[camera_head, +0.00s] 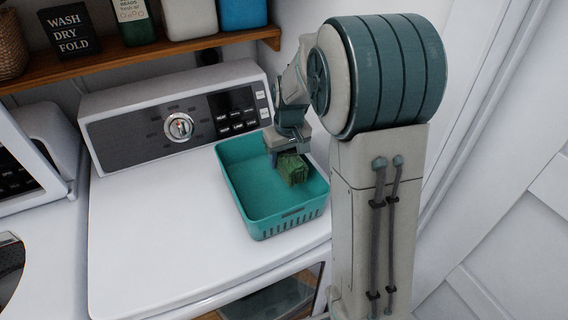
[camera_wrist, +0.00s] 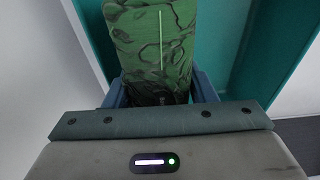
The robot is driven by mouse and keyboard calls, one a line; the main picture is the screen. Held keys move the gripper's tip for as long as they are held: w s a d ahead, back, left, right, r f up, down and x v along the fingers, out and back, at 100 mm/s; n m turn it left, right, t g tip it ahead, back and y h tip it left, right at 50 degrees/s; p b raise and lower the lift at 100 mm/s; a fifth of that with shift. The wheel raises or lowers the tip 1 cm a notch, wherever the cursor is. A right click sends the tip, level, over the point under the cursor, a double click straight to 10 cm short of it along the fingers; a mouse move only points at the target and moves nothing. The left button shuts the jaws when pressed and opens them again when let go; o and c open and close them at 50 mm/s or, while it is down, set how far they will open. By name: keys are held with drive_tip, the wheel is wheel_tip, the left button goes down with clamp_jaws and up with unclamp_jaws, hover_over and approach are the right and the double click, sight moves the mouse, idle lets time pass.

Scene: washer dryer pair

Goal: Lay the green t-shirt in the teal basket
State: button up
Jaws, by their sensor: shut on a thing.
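The teal basket (camera_head: 256,200) stands on the white top of the right-hand machine, below its control panel. The green t-shirt (camera_head: 292,168) is a small folded block over the right part of the basket, within its outline in the head view. My gripper (camera_head: 285,155) is shut on it from above. In the wrist view the t-shirt (camera_wrist: 152,45) sits between my two blue-grey fingers (camera_wrist: 160,92), with the teal basket walls (camera_wrist: 215,25) around it. I cannot tell whether the t-shirt touches the basket floor.
A control panel with a round dial (camera_head: 179,126) rises behind the basket. A wooden shelf (camera_head: 140,57) above it holds a sign, a woven basket and several containers. The machine top (camera_head: 150,220) is clear left of the basket. A white wall (camera_head: 500,180) stands at right.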

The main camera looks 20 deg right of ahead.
drive_tip(key=shift+w+f, duration=0.1)
drive_tip(key=shift+w, duration=0.15)
wheel_tip(320, 180, down, 4)
drive_tip(key=shift+f+p, duration=0.1)
drive_tip(key=shift+p, duration=0.4)
drive_tip(key=shift+f+b, duration=0.6)
drive_tip(key=shift+b, duration=0.05)
drive_tip(key=o, duration=1.1)
drive_tip(key=shift+c, duration=0.2)
drive_tip(key=shift+r, duration=0.1)
